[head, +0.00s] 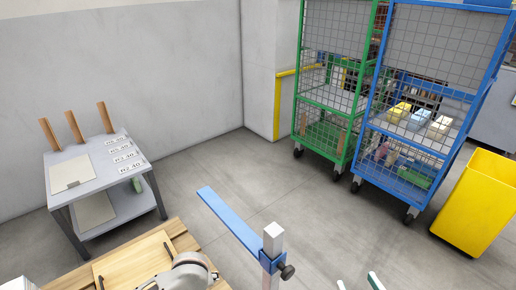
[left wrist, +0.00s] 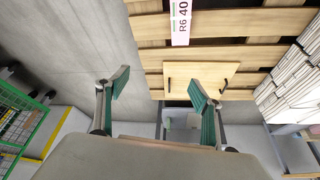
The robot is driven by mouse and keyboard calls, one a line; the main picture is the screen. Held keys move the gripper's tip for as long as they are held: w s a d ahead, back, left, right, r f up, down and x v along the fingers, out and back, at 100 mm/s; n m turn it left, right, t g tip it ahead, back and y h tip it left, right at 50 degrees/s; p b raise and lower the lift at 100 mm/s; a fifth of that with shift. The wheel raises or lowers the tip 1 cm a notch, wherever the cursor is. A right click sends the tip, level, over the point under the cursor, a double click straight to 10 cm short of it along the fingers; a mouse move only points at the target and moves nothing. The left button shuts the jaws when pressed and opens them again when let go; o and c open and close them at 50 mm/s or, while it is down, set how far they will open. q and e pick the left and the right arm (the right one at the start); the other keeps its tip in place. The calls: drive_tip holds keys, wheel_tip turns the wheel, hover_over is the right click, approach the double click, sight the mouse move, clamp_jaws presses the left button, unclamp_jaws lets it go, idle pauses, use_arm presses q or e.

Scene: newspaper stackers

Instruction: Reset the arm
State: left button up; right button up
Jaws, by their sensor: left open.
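My left gripper (left wrist: 158,90) shows in the left wrist view. Its two green-padded fingers are wide apart with nothing between them. Beyond them are a wooden slatted pallet and a light wooden board. My right gripper (head: 358,281) shows only as fingertips at the bottom edge of the head view. The tips are apart and no object shows between them; the rest of it is cut off. A rounded grey part of my arm shows at the bottom left of the head view.
A grey table (head: 103,155) with wooden posts and labels stands at the left. A blue bar (head: 228,220) on a post juts over the floor. The green cage trolley (head: 322,135), blue cage trolley (head: 398,185) and yellow bin (head: 475,205) stand right. The middle floor is clear.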

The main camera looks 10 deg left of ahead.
use_arm(q)
drive_tip(key=s+d+r+m+t+h+p, duration=0.2)
drive_tip(key=s+d+m+h+p, duration=0.15)
drive_tip(key=s+d, duration=0.2)
drive_tip(key=s+d+r+m+t+h+p, duration=0.2)
drive_tip(key=s+d+m+p, duration=0.15)
drive_tip(key=s, duration=0.25)
drive_tip(key=s+a+r+m+t+p, duration=0.1)
drive_tip(key=s+a+r+m+t, duration=0.1)
drive_tip(key=s+r+m, duration=0.1)
drive_tip(key=s+r, duration=0.1)
drive_tip(key=s, duration=0.1)
drive_tip(key=shift+s+a+m+t, duration=0.3)
drive_tip(key=shift+a+m, duration=0.1)
use_arm(e)
drive_tip(key=s+d+f+g+h, duration=0.1)
drive_tip(key=s+f, duration=0.3)
drive_tip(key=f, duration=0.5)
drive_tip(key=s+d+f+g+h, duration=0.1)
drive_tip(key=s+d+f+g, duration=0.2)
drive_tip(key=f, duration=0.6)
drive_tip(key=shift+s+d+m+g, duration=0.3)
drive_tip(key=shift+s+d+g, duration=0.1)
drive_tip(key=shift+s, duration=0.85)
